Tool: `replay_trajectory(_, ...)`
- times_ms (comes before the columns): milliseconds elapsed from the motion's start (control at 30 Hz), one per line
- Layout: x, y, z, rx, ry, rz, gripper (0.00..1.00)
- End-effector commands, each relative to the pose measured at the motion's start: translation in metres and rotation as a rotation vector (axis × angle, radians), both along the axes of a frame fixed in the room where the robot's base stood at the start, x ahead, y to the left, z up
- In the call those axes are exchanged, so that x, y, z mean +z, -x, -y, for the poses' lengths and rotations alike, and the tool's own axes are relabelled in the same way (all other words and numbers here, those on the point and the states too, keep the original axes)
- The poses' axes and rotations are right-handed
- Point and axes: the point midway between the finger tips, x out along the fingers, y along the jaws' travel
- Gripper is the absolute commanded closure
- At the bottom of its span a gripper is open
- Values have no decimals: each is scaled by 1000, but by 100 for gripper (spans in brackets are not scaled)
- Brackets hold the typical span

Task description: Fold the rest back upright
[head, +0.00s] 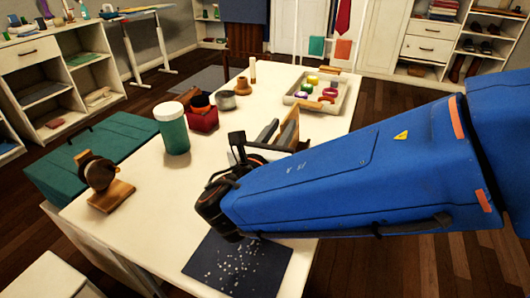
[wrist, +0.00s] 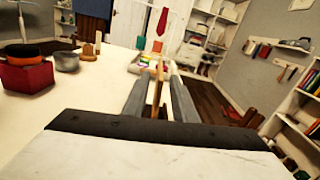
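A tan wooden piece (head: 290,129), which looks like the rest, stands just beyond my gripper on the white table in the head view. My arm hides its lower part, so its hinge and full tilt cannot be told. In the wrist view a narrow wooden part (wrist: 157,86) shows between my gripper's (wrist: 157,80) two grey fingers. The fingers stand apart, with gaps visible beside the wood. Whether either finger touches it is unclear. The gripper is low over the table, at the end of my blue arm.
On the white table (head: 140,228) are a dark speckled mat (head: 238,267), a teal jar (head: 172,128), a red box (head: 203,119), a grey bowl (head: 225,101), a wooden stand (head: 112,195) and a tray of colored items (head: 291,98).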

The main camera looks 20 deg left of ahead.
Motion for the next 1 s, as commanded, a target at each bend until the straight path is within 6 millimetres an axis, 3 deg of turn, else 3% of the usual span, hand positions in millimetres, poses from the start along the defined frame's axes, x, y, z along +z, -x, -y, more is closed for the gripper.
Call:
replay_trajectory(600,0,88,-7,2,0,1,75)
replay_trajectory(1000,0,105,-7,-1,0,0,75)
